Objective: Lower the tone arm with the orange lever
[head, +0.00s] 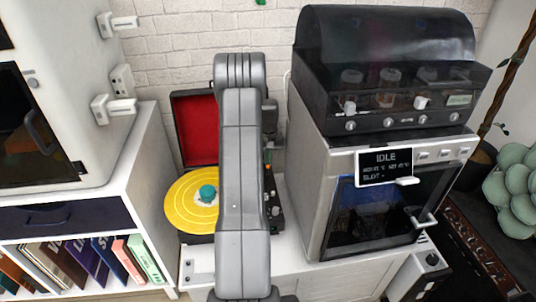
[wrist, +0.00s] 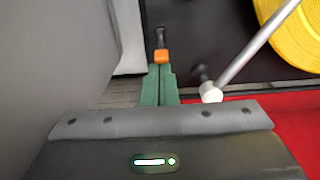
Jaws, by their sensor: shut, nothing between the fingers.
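The record player has a yellow record (head: 190,207) with a teal centre and an open red-lined lid (head: 197,128). In the wrist view, the orange lever (wrist: 161,56) stands at the tips of my gripper (wrist: 160,70), in line with its green fingers. The fingers are shut together with nothing between them. I cannot tell whether they touch the lever. The silver tone arm (wrist: 250,54) runs to the right of the fingers, toward the yellow record's edge. Its height over the record is unclear.
A grey machine with a screen reading IDLE (head: 384,166) stands close on the right of the player. A white shelf (head: 115,165) with books is on the left. A grey surface (wrist: 50,55) lies close to the left of my fingers in the wrist view.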

